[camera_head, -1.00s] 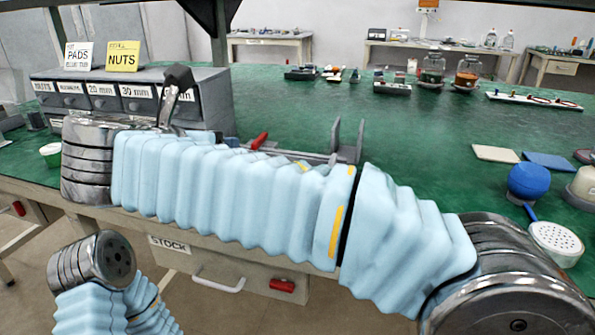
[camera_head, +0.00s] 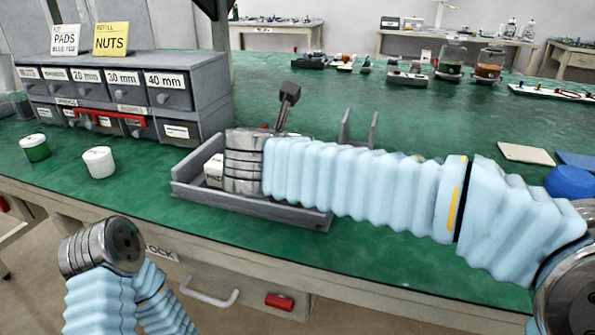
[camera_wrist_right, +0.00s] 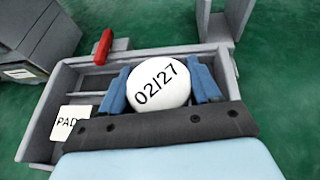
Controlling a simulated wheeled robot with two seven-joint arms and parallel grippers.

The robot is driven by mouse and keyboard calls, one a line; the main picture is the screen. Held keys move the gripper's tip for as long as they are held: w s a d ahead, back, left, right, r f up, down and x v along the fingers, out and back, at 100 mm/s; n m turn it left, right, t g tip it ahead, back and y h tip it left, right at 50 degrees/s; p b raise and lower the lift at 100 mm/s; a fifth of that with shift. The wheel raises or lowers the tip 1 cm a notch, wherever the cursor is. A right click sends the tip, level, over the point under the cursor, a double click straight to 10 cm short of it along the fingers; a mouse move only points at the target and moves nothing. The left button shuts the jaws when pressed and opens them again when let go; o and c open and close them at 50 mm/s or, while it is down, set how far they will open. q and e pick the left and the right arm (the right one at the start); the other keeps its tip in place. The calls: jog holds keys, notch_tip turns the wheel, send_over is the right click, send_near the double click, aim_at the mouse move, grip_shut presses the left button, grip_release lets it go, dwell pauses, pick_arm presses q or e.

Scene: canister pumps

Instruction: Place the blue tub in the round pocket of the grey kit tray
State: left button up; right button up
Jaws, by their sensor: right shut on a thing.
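My right gripper (camera_wrist_right: 160,88) is shut on a round tub with a white lid (camera_wrist_right: 158,80) marked "02/27"; blue finger pads flank it. The tub's body colour is hidden under the lid. The grey kit tray (camera_head: 262,208) lies on the green bench, below my right wrist. In the right wrist view the tray's rim (camera_wrist_right: 36,120) runs behind and left of the held tub. The tray's round pocket is hidden, and I cannot tell the tub's height above the tray. My right fingers are hidden in the head view. Only my left forearm shows there, lower left, without its gripper.
A white box (camera_head: 214,170), marked PADS in the wrist view, sits in the tray's left part. A red piece (camera_wrist_right: 103,46) stands at the tray's back. A green tub (camera_head: 35,148) and a white tub (camera_head: 98,162) stand left, before a grey drawer cabinet (camera_head: 190,92).

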jog(key=shift+w+d+f, duration=0.2)
jog(key=shift+d+f, duration=0.15)
jog(key=shift+f, duration=0.15)
jog(key=shift+w+d+f+b, duration=0.15)
jog(key=shift+f+b, duration=0.25)
jog(key=shift+f, duration=1.4)
jog(key=shift+f, duration=0.15)
jog(key=o, duration=1.1)
jog(key=shift+r, duration=0.3)
jog(key=v, duration=1.2)
jog(key=shift+d+f, duration=0.1)
